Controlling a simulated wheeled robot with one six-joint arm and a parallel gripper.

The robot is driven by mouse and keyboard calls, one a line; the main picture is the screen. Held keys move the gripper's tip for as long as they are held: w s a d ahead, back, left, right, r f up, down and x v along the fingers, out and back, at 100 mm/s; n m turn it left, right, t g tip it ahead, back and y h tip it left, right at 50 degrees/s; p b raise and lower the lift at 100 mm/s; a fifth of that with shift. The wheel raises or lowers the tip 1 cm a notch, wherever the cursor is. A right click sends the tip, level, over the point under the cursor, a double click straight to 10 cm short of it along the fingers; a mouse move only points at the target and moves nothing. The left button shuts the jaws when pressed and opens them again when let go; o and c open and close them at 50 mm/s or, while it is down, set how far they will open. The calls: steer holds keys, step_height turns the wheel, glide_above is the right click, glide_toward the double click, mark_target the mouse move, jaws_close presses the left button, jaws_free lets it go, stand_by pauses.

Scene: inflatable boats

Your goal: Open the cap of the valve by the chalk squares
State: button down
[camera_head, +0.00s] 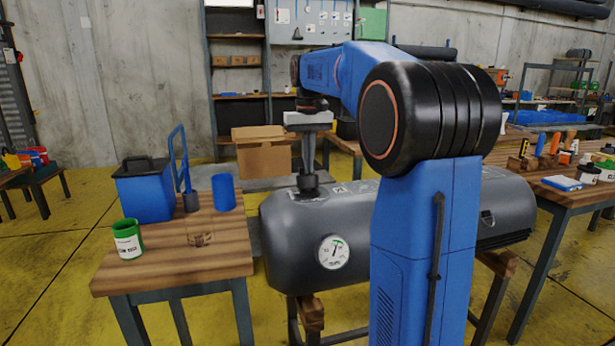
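A dark grey inflatable tube (290,240) lies across a stand with wooden blocks. A dark valve with its cap (308,184) stands up on top of the tube's left part. Pale chalk-like marks (340,189) show on the tube just right of the valve. My gripper (308,170) points straight down over the valve, with its fingertips at or just above the cap. The fingers look close together. I cannot tell whether they touch or grip the cap, or whether the cap is shut.
A round pressure gauge (333,252) sits on the tube's front. A right table (575,195) holds bottles. My arm hides the tube's middle.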

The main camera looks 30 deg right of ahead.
steer(key=shift+w+d+f, duration=0.15)
steer(key=shift+w+f, duration=0.05)
steer(key=shift+w, duration=0.25)
steer(key=shift+w+d+f, duration=0.1)
steer(key=shift+w+f, duration=0.1)
steer(key=shift+w, duration=0.25)
steer(key=shift+s, duration=0.1)
steer(key=s+a+r, duration=0.1)
steer(key=s+r, duration=0.3)
steer(key=s, duration=0.1)
steer(key=shift+a+r, duration=0.25)
steer(key=shift+r, duration=0.1)
stand_by(0.3)
steer(key=shift+s, duration=0.1)
stand_by(0.3)
steer(key=s+a+f+n+t, duration=0.1)
steer(key=s+a+f, duration=0.4)
steer(key=s, duration=0.3)
steer(key=s+a+f+n+t, duration=0.1)
steer(key=s+a+f, duration=0.3)
steer(key=s+a, duration=0.25)
steer(key=s+a+f+n+t, duration=0.1)
steer(key=s+a+f+t, duration=0.1)
steer(key=s+f, duration=1.2)
steer(key=shift+a+f+t, duration=0.4)
steer(key=shift+a+f, duration=0.15)
steer(key=shift+a, duration=0.35)
